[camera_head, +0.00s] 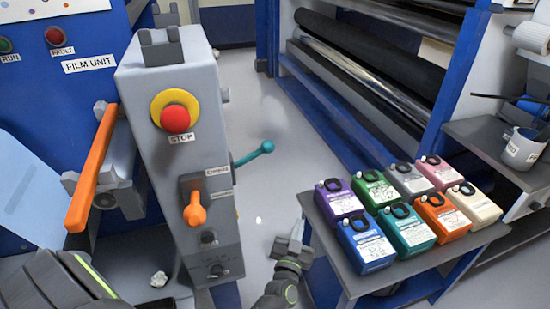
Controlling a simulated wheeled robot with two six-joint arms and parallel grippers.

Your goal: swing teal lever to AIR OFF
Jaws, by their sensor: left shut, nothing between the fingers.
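The teal lever (252,154) sticks out from the right side of the grey control pedestal (158,100). Its round knob points right and slightly up, over the floor. No AIR OFF marking is legible to me; two small labels on the pedestal front, near the lever, are too small to read. My left gripper (294,237) is low, below and a little right of the lever, between the pedestal and the bottle table. It is apart from the lever, and its fingers are shut and empty. My right gripper is not in view.
The pedestal front carries a red STOP button (174,117) and an orange handle (195,209). A long orange bar (92,172) is at the left. Several coloured bottles stand on a grey table (340,279) at right. Black rollers (370,53) stand behind. Floor around the lever's knob is clear.

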